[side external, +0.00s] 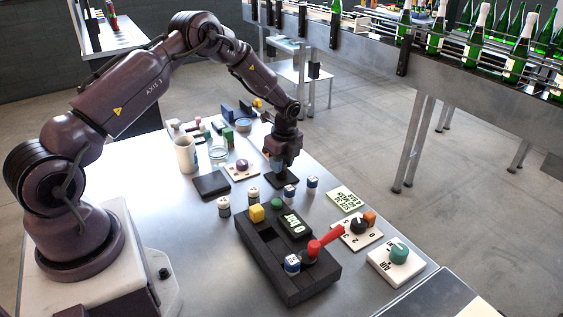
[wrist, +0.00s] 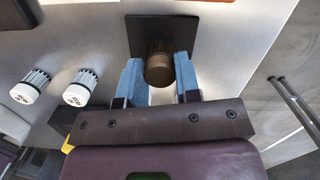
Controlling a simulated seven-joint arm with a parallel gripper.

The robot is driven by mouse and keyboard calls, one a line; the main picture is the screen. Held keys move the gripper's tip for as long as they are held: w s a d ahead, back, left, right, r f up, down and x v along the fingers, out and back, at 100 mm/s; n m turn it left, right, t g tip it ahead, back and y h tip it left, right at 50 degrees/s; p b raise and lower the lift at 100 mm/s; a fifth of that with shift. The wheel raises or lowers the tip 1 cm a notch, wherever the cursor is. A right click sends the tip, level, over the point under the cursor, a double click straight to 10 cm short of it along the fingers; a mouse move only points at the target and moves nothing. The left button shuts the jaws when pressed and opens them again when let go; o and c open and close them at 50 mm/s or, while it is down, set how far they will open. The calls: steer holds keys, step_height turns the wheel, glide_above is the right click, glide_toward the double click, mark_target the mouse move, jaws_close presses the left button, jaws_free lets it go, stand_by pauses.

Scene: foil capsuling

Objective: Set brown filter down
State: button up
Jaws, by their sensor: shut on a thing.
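The brown filter (wrist: 158,66) is a dark bronze cylinder between the two blue fingers of my gripper (wrist: 160,78) in the wrist view. My gripper is shut on it. A flat black square pad (wrist: 147,28) lies directly beyond and under the filter. In the side view my gripper (side external: 275,163) points down just over the black pad (side external: 285,181). The filter is mostly hidden there by the fingers, and I cannot tell whether it touches the pad.
Small white-and-dark filters (side external: 224,207) stand on the metal table near a black tray (side external: 300,292) with a red lever (side external: 325,241). Another dark pad (side external: 211,185), a white mug (side external: 185,155) and a glass (side external: 218,157) are to the left. Control plates (side external: 378,265) lie at right.

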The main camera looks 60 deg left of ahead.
steer(key=shift+f, duration=0.15)
steer(key=o, duration=0.9)
